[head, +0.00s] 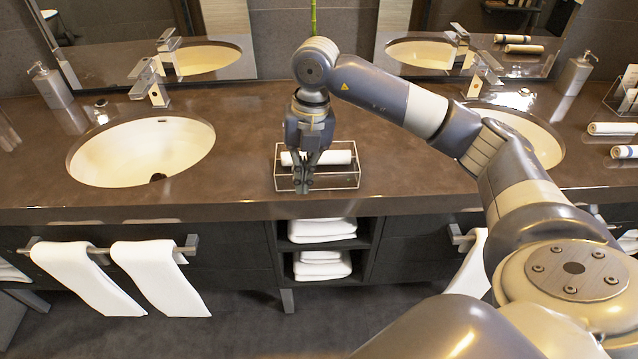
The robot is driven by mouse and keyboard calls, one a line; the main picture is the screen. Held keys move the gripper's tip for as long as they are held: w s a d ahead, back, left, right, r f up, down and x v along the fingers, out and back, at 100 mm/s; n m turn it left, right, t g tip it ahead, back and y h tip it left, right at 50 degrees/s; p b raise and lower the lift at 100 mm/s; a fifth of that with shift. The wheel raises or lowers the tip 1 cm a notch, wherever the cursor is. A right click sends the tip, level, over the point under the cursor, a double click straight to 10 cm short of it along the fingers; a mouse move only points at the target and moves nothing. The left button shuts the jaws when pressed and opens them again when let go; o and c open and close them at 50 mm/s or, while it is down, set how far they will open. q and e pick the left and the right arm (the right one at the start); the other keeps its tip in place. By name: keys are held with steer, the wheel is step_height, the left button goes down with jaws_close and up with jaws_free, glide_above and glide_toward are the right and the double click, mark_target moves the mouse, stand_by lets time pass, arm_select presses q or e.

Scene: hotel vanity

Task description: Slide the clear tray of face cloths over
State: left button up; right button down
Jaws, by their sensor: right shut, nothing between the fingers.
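The clear tray (340,186) is a see-through box with thin bright edges on the brown counter, between the two sinks and near the front edge. A white rolled face cloth (336,157) lies in it toward the back. My right gripper (302,187) points down at the left part of the tray, its fingers shut with nothing between them. The fingers cover part of the tray's left side and the cloth's left end. I cannot tell whether the fingertips are inside the tray or touching its wall. My left gripper is not in view.
The left sink (142,152) and right sink (523,137) flank the tray. Taps and soap dispensers (52,85) stand behind. Rolled cloths (611,128) lie at the far right. Bare counter (240,180) lies left of the tray. Folded towels (322,229) fill shelves below.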

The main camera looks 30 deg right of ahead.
steer(key=d+r+h, duration=0.1)
steer(key=d, duration=0.3)
steer(key=m+p, duration=0.1)
steer(key=p, duration=0.2)
glide_above(319, 189)
steer(key=s+a, duration=0.3)
steer(key=s, duration=0.1)
step_height(319, 189, down, 9)
steer(key=shift+w+d+f+h+p, duration=0.15)
steer(key=shift+w+d+f+p, duration=0.1)
steer(key=shift+w+d, duration=0.15)
steer(key=shift+w+d+f+h+p, duration=0.1)
steer(key=shift+w+d+h+p, duration=0.15)
steer(key=shift+w, duration=0.2)
